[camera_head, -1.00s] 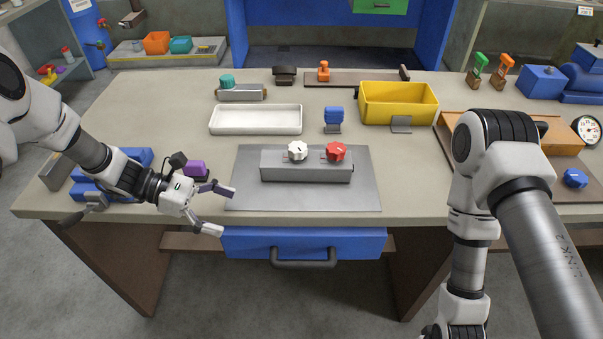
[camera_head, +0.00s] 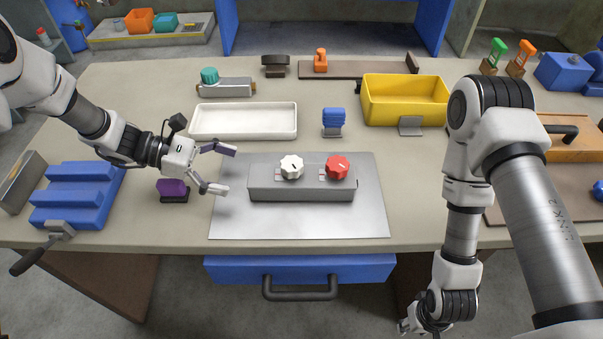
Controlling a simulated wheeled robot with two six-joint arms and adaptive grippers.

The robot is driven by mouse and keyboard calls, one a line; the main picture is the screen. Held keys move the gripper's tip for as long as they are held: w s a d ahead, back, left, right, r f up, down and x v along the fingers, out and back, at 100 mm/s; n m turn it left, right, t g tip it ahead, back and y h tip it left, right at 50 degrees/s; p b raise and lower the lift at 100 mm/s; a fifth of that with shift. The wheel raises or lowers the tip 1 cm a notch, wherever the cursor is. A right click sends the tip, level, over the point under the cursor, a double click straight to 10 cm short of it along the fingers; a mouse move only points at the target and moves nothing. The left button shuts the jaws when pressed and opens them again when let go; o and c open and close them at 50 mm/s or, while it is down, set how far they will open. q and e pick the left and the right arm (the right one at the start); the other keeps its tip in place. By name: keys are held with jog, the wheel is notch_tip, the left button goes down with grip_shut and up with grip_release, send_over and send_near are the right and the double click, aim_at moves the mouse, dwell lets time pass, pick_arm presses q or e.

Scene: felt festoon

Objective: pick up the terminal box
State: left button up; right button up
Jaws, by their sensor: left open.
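A long grey box (camera_head: 300,194) with a white knob (camera_head: 291,167) and a red knob (camera_head: 337,167) sits on a grey metal sheet on the table. It looks most like the terminal box, though I cannot tell for sure. My left gripper (camera_head: 229,170) is open and empty, its two fingers spread and pointing right, just left of the grey box and apart from it. Its lower finger is over the sheet's left edge.
A purple block (camera_head: 173,189) stands beneath my left wrist, beside a blue stepped block (camera_head: 77,195). Behind the sheet are a white tray (camera_head: 243,136), a small blue item (camera_head: 334,122) and a yellow bin (camera_head: 405,115). A blue drawer (camera_head: 300,268) is below the table's front edge.

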aim_at(269, 182)
pick_arm(q)
jog(key=x, duration=0.4)
jog(key=shift+d, duration=0.1)
jog(key=shift+w+d+f+p, duration=0.1)
jog(key=shift+d+p, duration=0.05)
jog(key=shift+p, duration=0.15)
jog(key=x, duration=0.1)
jog(key=p+x, duration=0.1)
jog(key=x, duration=0.2)
jog(key=shift+s+d, duration=0.35)
jog(key=shift+d, duration=0.05)
jog(key=shift+d+f, duration=0.1)
jog(key=shift+a, duration=0.2)
jog(key=c, duration=1.3)
jog(key=shift+c, duration=0.2)
